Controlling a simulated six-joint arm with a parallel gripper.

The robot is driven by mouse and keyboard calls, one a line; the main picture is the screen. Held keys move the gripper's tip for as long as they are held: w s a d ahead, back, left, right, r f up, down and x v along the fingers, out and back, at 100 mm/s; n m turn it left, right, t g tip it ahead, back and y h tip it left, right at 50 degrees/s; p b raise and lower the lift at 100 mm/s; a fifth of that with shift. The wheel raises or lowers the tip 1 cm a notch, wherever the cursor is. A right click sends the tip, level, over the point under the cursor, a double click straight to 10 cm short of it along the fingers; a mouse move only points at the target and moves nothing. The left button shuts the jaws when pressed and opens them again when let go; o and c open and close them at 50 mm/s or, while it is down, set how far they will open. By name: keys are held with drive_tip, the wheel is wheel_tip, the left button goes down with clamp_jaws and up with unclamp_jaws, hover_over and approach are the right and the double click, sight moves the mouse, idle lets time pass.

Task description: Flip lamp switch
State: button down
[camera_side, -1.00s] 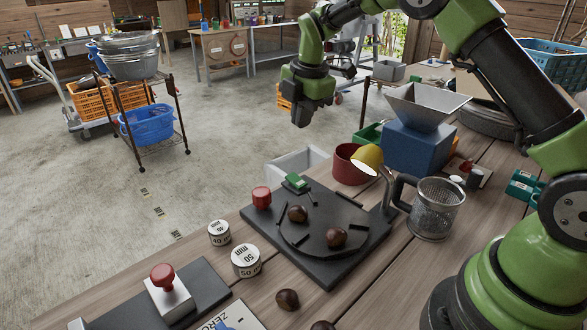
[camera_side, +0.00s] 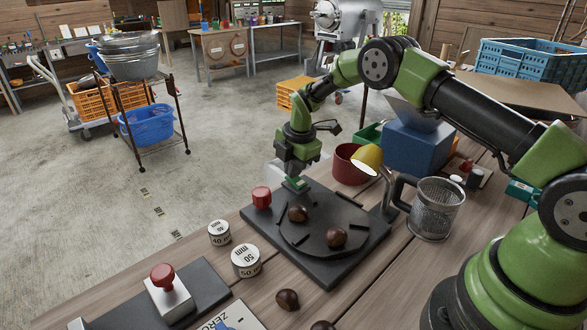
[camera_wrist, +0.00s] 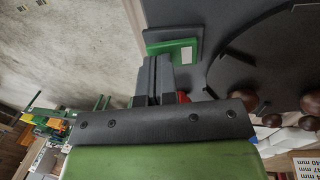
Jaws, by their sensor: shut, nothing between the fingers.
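The small green switch block (camera_side: 297,184) sits at the far corner of the black board (camera_side: 330,272). My gripper (camera_side: 294,174) is shut and empty, pointing down right at the switch, and hides part of it. In the wrist view the shut fingertips (camera_wrist: 153,78) lie close beside the green block (camera_wrist: 173,42); I cannot tell whether they touch it. The lamp with a yellow shade (camera_side: 367,158) stands at the board's right corner, its shade tilted over the board. I cannot tell whether it is lit.
Chestnuts (camera_side: 336,237) lie on the round plate of the board. A red knob (camera_side: 261,197) stands left of the switch. A dark red pot (camera_side: 348,165), a blue hopper box (camera_side: 410,148) and a mesh cup (camera_side: 437,208) stand to the right. White-topped ring gauges (camera_side: 246,261) are at front left.

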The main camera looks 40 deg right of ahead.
drive_tip(key=shift+f, duration=0.2)
drive_tip(key=shift+w+f, duration=0.15)
drive_tip(key=shift+f, duration=0.1)
idle(0.3)
drive_tip(key=shift+s+r, duration=0.2)
drive_tip(key=shift+s, duration=0.65)
drive_tip(key=shift+r, duration=0.1)
wheel_tip(320, 180, up, 14)
drive_tip(key=s, duration=0.2)
drive_tip(key=shift+s, duration=0.15)
